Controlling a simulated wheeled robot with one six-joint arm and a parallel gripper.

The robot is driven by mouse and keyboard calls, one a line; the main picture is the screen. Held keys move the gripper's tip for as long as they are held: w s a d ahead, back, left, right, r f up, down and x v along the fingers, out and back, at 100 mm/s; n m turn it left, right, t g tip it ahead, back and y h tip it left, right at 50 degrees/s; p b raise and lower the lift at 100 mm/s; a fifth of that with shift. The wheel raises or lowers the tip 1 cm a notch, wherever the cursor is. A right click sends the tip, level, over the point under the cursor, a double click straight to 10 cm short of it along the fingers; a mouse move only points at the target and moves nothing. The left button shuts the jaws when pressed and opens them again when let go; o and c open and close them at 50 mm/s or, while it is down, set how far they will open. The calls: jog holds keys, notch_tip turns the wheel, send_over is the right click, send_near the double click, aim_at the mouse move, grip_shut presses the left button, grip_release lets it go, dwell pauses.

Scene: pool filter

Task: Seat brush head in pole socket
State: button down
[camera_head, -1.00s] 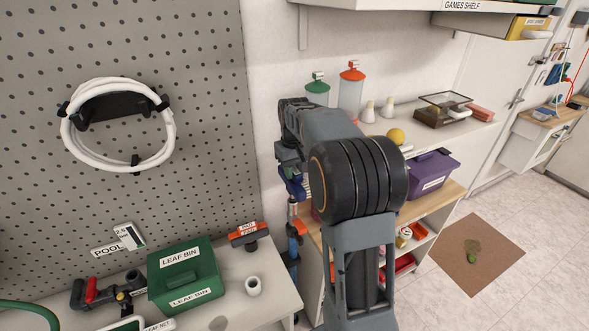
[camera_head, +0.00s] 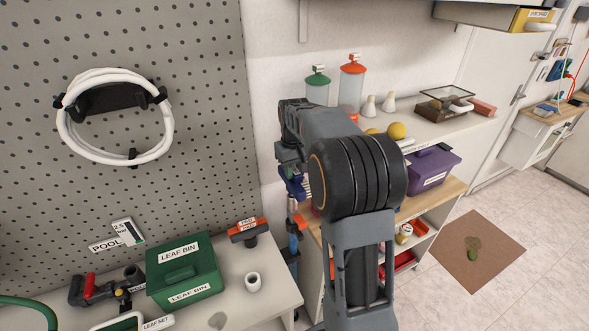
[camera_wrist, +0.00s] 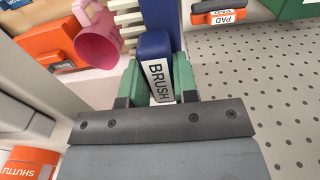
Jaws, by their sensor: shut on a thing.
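The blue brush head (camera_wrist: 154,46), with a white label reading BRUSH, is held between the green fingertips of my gripper (camera_wrist: 158,88) in the wrist view. Pale bristles (camera_wrist: 127,18) show at its left side. In the head view my gripper (camera_head: 291,172) is mostly hidden behind my arm, and a bit of the blue brush head (camera_head: 295,187) shows below it. An upright blue and orange pole-like thing (camera_head: 297,228) stands below, at the right end of the workbench. I cannot make out a socket opening on it.
The workbench holds a green leaf bin (camera_head: 183,271), a white cup-like piece (camera_head: 253,282) and an orange pad holder (camera_head: 248,231). A pegboard (camera_head: 200,110) rises behind. A shelf unit with a purple bin (camera_head: 431,170) stands right. A pink cup (camera_wrist: 97,40) shows in the wrist view.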

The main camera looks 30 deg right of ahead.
jog(key=shift+f+b, duration=0.45)
jog(key=shift+f, duration=0.25)
jog(key=c, duration=0.8)
grip_release()
jog(key=shift+r, duration=0.1)
notch_tip(320, 180, up, 5)
jog(key=p, duration=0.4)
notch_tip(320, 180, up, 14)
